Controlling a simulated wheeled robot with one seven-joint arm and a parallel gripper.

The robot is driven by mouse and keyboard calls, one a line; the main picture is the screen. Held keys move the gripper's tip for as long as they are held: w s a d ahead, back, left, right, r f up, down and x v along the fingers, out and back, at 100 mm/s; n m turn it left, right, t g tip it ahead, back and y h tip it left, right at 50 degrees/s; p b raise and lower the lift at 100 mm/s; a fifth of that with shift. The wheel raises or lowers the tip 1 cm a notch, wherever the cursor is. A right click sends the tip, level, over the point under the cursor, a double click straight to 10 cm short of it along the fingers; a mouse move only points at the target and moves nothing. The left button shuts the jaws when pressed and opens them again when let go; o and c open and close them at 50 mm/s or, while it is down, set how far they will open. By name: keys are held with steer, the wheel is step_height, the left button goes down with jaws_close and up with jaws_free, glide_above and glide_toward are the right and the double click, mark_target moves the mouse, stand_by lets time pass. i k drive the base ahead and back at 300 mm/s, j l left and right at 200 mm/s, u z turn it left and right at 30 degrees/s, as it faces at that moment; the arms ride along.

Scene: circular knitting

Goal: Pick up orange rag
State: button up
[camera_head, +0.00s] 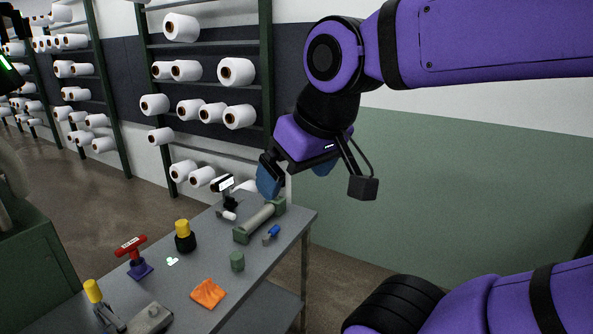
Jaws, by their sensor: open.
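The orange rag (208,293) lies crumpled and flat on the grey table (192,318), near its front right edge. My gripper (295,178) is open and empty. It hangs from my purple arm above the far right part of the table, up and to the right of the rag and well apart from it. Its blue fingertips point down, and nothing covers the rag.
Yarn racks (205,50) stand behind.

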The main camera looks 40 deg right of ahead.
mark_target(209, 294)
steer(key=i+l+z, duration=0.45)
steer(key=i+l, duration=0.25)
